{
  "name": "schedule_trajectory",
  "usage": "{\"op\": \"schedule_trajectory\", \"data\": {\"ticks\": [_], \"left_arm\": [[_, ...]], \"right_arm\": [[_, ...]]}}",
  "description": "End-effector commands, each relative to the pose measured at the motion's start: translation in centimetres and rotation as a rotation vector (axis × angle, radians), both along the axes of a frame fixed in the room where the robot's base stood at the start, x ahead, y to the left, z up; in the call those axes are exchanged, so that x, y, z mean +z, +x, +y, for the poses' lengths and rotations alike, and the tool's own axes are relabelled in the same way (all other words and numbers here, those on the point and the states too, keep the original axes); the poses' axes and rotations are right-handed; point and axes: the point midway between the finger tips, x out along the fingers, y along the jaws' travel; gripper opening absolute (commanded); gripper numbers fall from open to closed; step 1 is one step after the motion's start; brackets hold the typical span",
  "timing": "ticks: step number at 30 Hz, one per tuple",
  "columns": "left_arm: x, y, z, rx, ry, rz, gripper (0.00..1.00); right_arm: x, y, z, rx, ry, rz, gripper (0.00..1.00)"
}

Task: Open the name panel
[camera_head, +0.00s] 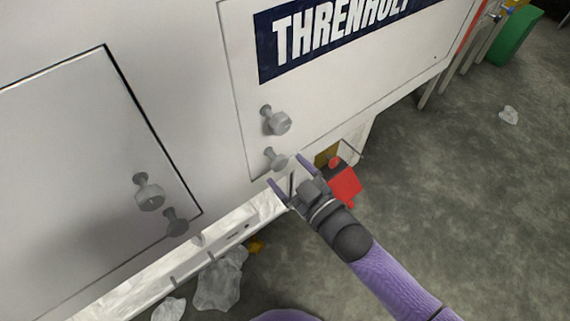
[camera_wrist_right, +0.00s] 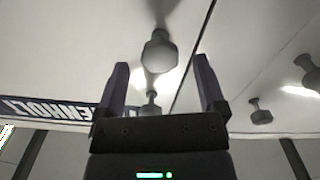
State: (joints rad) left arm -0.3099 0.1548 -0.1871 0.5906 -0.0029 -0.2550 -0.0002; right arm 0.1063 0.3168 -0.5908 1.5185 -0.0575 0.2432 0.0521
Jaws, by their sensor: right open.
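The name panel (camera_head: 345,95) is a white panel with a dark blue sign (camera_head: 350,33) whose visible letters read "THRENHOL". It looks flush with the wall around it. An upper grey knob (camera_head: 276,121) and a lower grey knob (camera_head: 276,160) stand out near its left edge. My right gripper (camera_head: 288,172) is open and empty, with its purple fingers just below the lower knob. In the right wrist view, one knob (camera_wrist_right: 158,52) shows large beyond the fingertips and another (camera_wrist_right: 150,103) shows smaller between the fingers. Contact cannot be told. My left gripper is not in view.
Another white panel (camera_head: 75,150) with two grey knobs (camera_head: 149,192) is at the left. A red object (camera_head: 345,184) is close beside my right gripper. Crumpled pale scraps (camera_head: 220,278) lie low at the left. Grey floor (camera_head: 450,190) is mostly clear at the right. A green bin (camera_head: 516,38) stands far right.

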Motion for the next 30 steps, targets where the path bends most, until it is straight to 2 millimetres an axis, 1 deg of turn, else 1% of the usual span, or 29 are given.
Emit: {"op": "schedule_trajectory", "data": {"ticks": [1, 3, 6, 15, 20, 21, 26, 27, 28, 30], "left_arm": [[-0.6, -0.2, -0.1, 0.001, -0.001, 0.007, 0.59], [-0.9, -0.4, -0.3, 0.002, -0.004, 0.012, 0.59], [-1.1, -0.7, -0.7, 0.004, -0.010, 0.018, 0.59], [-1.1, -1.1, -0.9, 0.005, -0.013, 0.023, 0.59], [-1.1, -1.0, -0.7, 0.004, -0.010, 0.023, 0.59], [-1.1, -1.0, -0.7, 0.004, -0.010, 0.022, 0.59], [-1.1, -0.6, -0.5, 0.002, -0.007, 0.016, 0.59], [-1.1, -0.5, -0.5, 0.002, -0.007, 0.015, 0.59], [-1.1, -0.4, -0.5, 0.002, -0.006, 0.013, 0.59], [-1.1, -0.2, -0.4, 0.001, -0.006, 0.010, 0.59]], "right_arm": [[-0.3, 0.8, 0.5, 0.000, 0.001, -0.001, 0.89], [-0.3, 1.6, 1.1, -0.001, 0.000, 0.001, 0.89], [-0.2, 2.3, 1.7, -0.001, 0.000, 0.002, 0.89], [0.0, 2.6, 1.9, -0.002, -0.001, 0.004, 0.89], [-0.1, 2.6, 1.8, -0.002, -0.001, 0.004, 0.55], [-0.1, 2.6, 1.8, -0.002, -0.001, 0.004, 0.47], [-0.1, 2.6, 1.8, -0.002, -0.001, 0.004, 0.13], [-0.1, 2.6, 1.8, -0.002, -0.001, 0.004, 0.05], [-0.1, 2.6, 1.8, -0.002, -0.001, 0.004, 0.00], [-0.1, 2.6, 1.8, -0.002, -0.001, 0.004, 0.00]]}}
